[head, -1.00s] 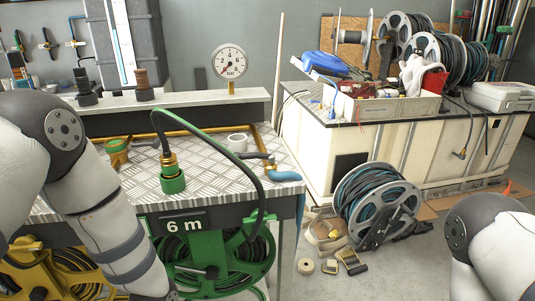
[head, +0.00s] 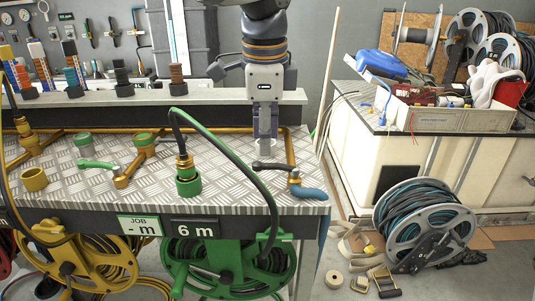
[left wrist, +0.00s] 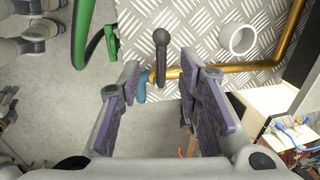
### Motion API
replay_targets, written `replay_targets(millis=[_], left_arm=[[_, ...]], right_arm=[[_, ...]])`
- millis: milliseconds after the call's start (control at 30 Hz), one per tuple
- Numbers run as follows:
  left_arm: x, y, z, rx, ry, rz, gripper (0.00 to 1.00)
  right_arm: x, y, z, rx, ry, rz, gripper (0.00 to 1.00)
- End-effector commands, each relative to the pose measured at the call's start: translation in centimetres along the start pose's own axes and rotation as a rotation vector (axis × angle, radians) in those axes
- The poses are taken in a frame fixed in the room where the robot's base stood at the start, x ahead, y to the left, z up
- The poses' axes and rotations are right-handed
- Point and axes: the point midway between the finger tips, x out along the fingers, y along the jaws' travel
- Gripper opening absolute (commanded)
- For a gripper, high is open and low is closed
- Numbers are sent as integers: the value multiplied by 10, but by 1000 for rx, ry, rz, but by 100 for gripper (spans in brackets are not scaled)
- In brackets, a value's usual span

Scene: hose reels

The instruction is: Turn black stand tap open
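The tap with the black lever (head: 272,166) is at the right end of the metal bench top, beside the blue hose end (head: 308,192). Its lever lies roughly along the bench, pointing left in the head view. In the left wrist view the black lever (left wrist: 160,55) shows end-on to the fingers, over a brass pipe (left wrist: 225,66). My left gripper (head: 265,148) points down just behind and above the lever. In the left wrist view my left gripper (left wrist: 160,75) is open, with the lever lying between and just beyond its fingertips, apparently untouched. My right gripper is out of view.
A green-lever tap (head: 97,165) is farther left. A hose reel (head: 425,222) is on the floor at right.

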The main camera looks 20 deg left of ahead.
Motion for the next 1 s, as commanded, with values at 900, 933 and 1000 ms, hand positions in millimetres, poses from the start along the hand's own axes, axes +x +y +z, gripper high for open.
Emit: replay_targets(millis=[900,933,1000], left_arm=[[56,0,0,-2,1,1,0],[56,0,0,-2,1,1,0],[56,0,-1,-4,0,1,0]], right_arm=[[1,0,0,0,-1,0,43],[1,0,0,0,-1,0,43],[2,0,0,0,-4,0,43]])
